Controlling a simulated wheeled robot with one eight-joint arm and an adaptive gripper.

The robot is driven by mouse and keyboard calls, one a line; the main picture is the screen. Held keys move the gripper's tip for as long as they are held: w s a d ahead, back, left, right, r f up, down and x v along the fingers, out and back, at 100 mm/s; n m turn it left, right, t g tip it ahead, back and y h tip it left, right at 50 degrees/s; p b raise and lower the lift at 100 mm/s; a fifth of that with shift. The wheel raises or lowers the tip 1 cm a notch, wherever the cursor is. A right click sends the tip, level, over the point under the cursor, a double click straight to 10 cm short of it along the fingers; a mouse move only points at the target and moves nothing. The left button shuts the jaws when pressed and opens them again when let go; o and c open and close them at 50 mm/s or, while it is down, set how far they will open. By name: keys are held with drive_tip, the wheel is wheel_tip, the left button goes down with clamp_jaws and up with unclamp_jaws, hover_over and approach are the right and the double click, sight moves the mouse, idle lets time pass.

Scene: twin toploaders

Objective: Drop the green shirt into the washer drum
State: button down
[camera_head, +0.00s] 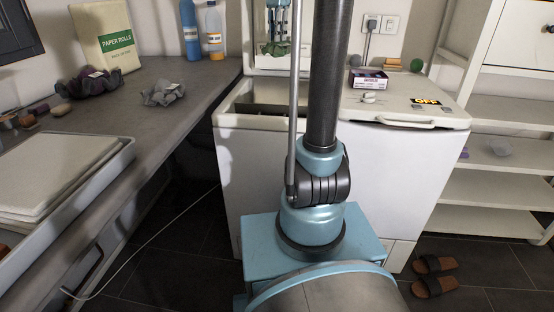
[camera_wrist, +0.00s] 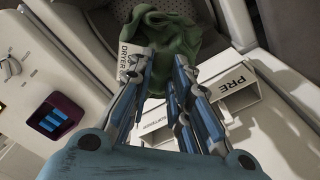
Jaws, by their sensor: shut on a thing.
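The green shirt (camera_wrist: 165,28) is a crumpled bundle at the fingertips of my gripper (camera_wrist: 163,62), which is shut on it. The shirt hangs above the open left toploader. In the head view a small green patch of the shirt (camera_head: 275,49) shows behind my arm, near the raised lid. The white washer (camera_head: 238,150) has a dark top opening (camera_head: 272,109), partly hidden by my arm. The drum's inside is not clear in either view. The wrist view shows compartments marked PRE (camera_wrist: 237,83) and SOFTENER beside and below the fingers, and a label reading DRYER (camera_wrist: 126,60) beside the shirt.
A closed white lid (camera_head: 405,112) with an OFF display (camera_head: 426,101) lies to the right; a box (camera_head: 368,80) stands on it. A grey counter (camera_head: 185,75) with crumpled cloths is at left. White shelves (camera_head: 500,110) stand at right. Slippers (camera_head: 434,276) lie on the floor.

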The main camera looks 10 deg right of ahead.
drive_tip(key=f+n, duration=0.2)
drive_tip(key=n, duration=0.1)
drive_tip(key=f+n, duration=0.2)
drive_tip(key=f, duration=0.1)
drive_tip(key=s+f+n, duration=0.1)
drive_tip(key=f+n, duration=0.2)
drive_tip(key=shift+d+f+n, duration=0.25)
drive_tip(key=shift+n, duration=0.05)
wheel_tip(320, 180, down, 14)
drive_tip(key=n, duration=0.1)
drive_tip(key=shift+s+n, duration=0.2)
drive_tip(key=shift+n, duration=0.2)
drive_tip(key=c, duration=1.4)
unclamp_jaws()
drive_tip(key=shift+r, duration=0.1)
wheel_tip(320, 180, up, 12)
drive_tip(key=shift+f, duration=0.2)
